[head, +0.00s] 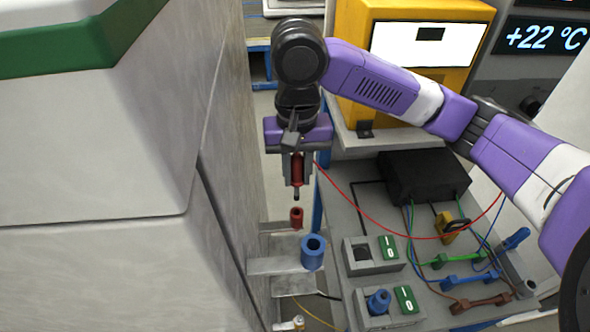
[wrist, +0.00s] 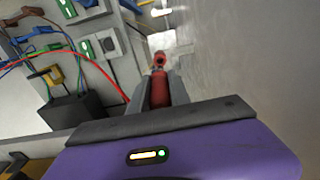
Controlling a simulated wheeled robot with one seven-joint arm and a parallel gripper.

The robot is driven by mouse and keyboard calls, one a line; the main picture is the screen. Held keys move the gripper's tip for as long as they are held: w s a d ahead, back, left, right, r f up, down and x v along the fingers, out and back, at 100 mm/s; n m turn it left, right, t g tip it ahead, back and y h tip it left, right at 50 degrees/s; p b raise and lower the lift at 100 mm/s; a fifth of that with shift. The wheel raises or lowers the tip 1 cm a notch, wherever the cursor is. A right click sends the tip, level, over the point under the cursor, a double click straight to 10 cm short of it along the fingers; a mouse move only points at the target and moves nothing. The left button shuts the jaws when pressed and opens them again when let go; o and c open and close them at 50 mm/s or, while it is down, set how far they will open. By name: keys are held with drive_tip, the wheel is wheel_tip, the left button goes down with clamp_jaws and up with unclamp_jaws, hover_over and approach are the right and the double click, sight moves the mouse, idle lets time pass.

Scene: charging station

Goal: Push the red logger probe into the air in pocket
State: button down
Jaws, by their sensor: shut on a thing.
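My gripper (head: 296,180) is shut on the red logger probe (head: 296,169), which hangs upright between the fingers with its dark tip pointing down. A red cable runs from the probe to the right. Below the tip, and apart from it, is a red open-topped pocket (head: 296,217) on a bracket by the grey wall. No label on it can be read. In the wrist view the probe (wrist: 160,90) sits between the fingers, and the red pocket (wrist: 159,59) shows just beyond it; the tip is hidden there.
A larger blue pocket (head: 312,253) stands on a bracket nearer the camera. The big grey cabinet wall (head: 215,180) is close on the left. At right, a bench holds a black box (head: 425,175), switch blocks (head: 372,254) and coloured cabled probes (head: 463,281).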

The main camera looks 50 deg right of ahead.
drive_tip(key=shift+s+f+b, duration=0.1)
drive_tip(key=shift+f+b, duration=2.15)
drive_tip(key=shift+f, duration=2.35)
drive_tip(key=c, duration=1.1)
unclamp_jaws()
drive_tip(key=shift+c, duration=0.2)
wheel_tip(320, 180, up, 8)
drive_tip(key=shift+f+p, duration=0.1)
drive_tip(key=shift+p, duration=0.25)
drive_tip(key=shift+s, duration=0.1)
